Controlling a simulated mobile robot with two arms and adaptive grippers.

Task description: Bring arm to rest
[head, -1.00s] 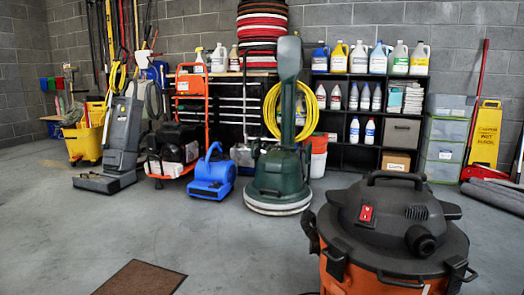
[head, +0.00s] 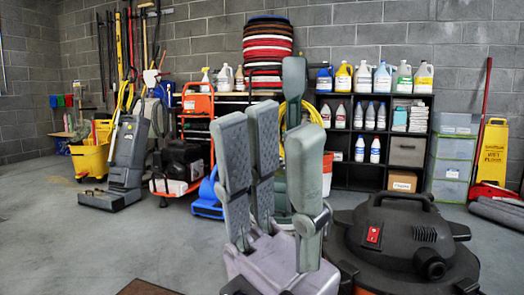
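My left gripper (head: 270,125) stands upright in the middle of the head view, close to the camera. Its long grey fingers point up, stand apart from each other, and hold nothing. It is open. Its grey palm is at the bottom of the picture. The gripper hides most of the green floor machine (head: 294,90) behind it. My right gripper is not in view. A stack of red, black and white buffer pads (head: 268,50) sits on top of the dark cabinet against the back wall, clear above the gripper.
An orange and black shop vacuum (head: 400,240) stands close at right, beside the gripper in the picture. A blue blower (head: 208,195), a grey floor scrubber (head: 125,160) and a yellow mop bucket (head: 90,158) stand at left. Shelves of bottles (head: 370,115) line the back. The left floor is clear.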

